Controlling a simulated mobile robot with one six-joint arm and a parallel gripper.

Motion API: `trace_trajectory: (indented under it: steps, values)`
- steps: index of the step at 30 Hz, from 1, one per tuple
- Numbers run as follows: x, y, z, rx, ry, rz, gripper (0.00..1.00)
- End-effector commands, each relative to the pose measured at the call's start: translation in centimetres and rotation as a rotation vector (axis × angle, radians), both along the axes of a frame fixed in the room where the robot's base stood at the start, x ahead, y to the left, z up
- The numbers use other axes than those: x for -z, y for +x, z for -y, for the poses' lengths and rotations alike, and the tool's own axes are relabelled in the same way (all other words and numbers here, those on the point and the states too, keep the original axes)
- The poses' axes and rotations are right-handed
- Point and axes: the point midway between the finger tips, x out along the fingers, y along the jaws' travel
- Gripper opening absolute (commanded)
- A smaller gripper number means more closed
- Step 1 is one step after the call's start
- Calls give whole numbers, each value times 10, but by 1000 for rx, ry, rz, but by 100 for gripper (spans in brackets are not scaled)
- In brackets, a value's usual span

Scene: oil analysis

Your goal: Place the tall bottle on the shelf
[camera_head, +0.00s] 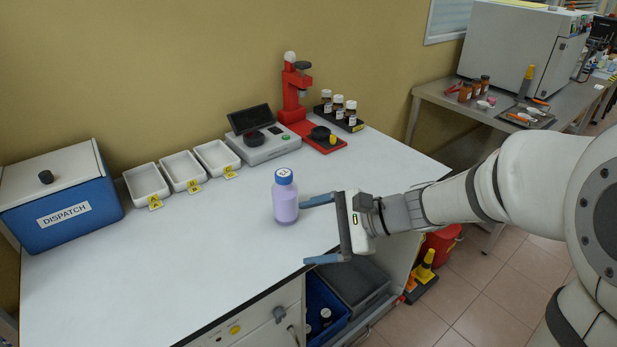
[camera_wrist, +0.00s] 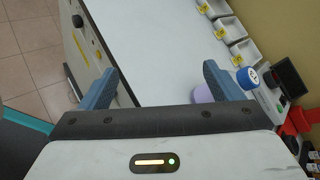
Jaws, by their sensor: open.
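In the wrist view the bottle (camera_wrist: 203,95) is partly hidden behind the right finger, outside the gap of my gripper (camera_wrist: 160,80). I cannot tell whether finger and bottle touch. No shelf is clearly identifiable.
A blue dispatch box (camera_head: 62,200), white trays (camera_head: 183,170), a scale (camera_head: 263,140) and a red press (camera_head: 300,95) line the bench's back. Small vials (camera_head: 338,107) stand right of it. The bench's left middle is clear.

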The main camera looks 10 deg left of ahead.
Motion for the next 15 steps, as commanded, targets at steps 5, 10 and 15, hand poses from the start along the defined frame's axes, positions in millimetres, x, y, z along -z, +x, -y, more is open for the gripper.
trace_trajectory:
  steps: [5, 10, 15]
  values:
    - [35, 63, -43, 249, 286, -260, 86]
    - [59, 113, -58, 445, 476, -418, 86]
    - [75, 141, -60, 556, 576, -492, 86]
